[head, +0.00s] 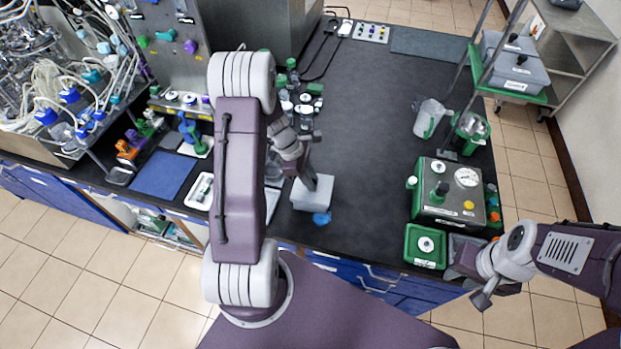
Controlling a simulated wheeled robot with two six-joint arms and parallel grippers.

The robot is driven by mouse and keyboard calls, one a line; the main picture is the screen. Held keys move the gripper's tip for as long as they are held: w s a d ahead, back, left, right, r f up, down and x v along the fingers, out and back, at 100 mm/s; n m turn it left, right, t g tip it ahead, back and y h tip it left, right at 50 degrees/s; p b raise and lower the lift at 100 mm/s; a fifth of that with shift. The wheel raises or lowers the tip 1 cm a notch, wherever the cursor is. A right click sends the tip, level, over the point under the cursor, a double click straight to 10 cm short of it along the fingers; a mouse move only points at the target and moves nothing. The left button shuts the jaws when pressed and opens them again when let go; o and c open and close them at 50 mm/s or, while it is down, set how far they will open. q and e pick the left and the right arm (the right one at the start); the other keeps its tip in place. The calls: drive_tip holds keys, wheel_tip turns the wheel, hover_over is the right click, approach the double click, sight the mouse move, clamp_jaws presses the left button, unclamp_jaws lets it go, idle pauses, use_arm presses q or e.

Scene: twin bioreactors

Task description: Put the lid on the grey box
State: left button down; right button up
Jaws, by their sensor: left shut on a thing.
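A small light-grey box (318,200) stands on the dark bench near its front edge, right of my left arm. My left gripper (310,183) points down at the top of the box and is shut on what looks like its lid. The fingertips and the grasped part are mostly hidden, and I cannot tell whether the lid touches the box rim. My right gripper (484,298) is at the bench's front right corner, away from the box; its fingers are not clear.
A blue object (322,219) lies at the box's front side. A green-and-grey device (448,193) and a green square container (425,246) stand at the right. A clear jug (428,118) is behind them. The middle of the bench (365,130) is clear.

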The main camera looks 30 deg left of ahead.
use_arm(q)
drive_tip(key=c, duration=1.2)
unclamp_jaws()
drive_tip(key=shift+o, duration=0.2)
drive_tip(key=o, duration=0.5)
wheel_tip(320, 180, up, 6)
drive_tip(key=p, duration=0.6)
drive_tip(key=shift+r, duration=0.15)
clamp_jaws()
